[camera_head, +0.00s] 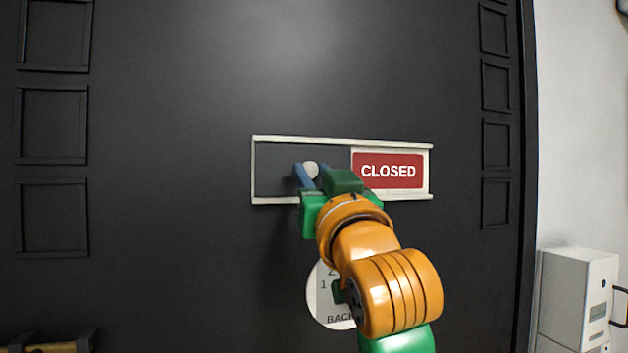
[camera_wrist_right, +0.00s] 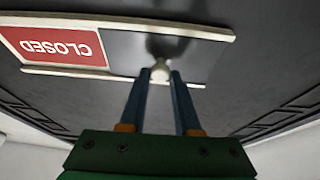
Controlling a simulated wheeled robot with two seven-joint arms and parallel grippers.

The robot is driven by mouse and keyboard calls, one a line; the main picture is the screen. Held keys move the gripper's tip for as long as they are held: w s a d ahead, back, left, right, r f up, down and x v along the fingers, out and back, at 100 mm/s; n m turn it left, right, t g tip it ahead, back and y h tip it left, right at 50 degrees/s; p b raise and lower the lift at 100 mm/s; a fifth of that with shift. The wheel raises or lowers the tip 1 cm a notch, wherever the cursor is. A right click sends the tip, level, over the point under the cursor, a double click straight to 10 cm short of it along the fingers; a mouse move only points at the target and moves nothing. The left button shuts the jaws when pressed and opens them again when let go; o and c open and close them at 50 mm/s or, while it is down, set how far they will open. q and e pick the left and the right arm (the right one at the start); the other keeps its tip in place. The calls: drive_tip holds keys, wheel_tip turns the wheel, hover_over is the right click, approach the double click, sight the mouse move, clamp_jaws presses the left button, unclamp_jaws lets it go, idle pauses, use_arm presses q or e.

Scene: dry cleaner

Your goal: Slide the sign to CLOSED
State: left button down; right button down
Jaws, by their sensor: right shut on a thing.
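The sign is a pale-railed frame (camera_head: 270,139) on a black door, and it also shows upside down in the wrist view (camera_wrist_right: 60,70). The red CLOSED panel (camera_head: 390,170) is exposed in its right half. A dark grey slider (camera_head: 275,168) covers the left half. The slider's round pale knob (camera_head: 311,169) sits between the blue fingertips of my right gripper (camera_head: 308,175). In the wrist view my right gripper (camera_wrist_right: 160,80) is shut on the knob (camera_wrist_right: 160,73). My left gripper is not in view.
A round white sign (camera_head: 322,305) with partly hidden lettering hangs below, behind my right arm. A brass-coloured bar (camera_head: 55,347) shows at the bottom left. A white cabinet (camera_head: 575,285) stands at the right. The door above the sign is clear.

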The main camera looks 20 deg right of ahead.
drive_tip(key=shift+d, duration=0.1)
idle(0.3)
drive_tip(key=c, duration=0.7)
unclamp_jaws()
drive_tip(key=shift+o, duration=0.4)
drive_tip(key=shift+w+a, duration=0.1)
drive_tip(key=shift+a, duration=0.3)
drive_tip(key=b+v, duration=0.5)
drive_tip(key=v, duration=0.2)
drive_tip(key=shift+d, duration=0.1)
drive_tip(key=shift+f, duration=0.1)
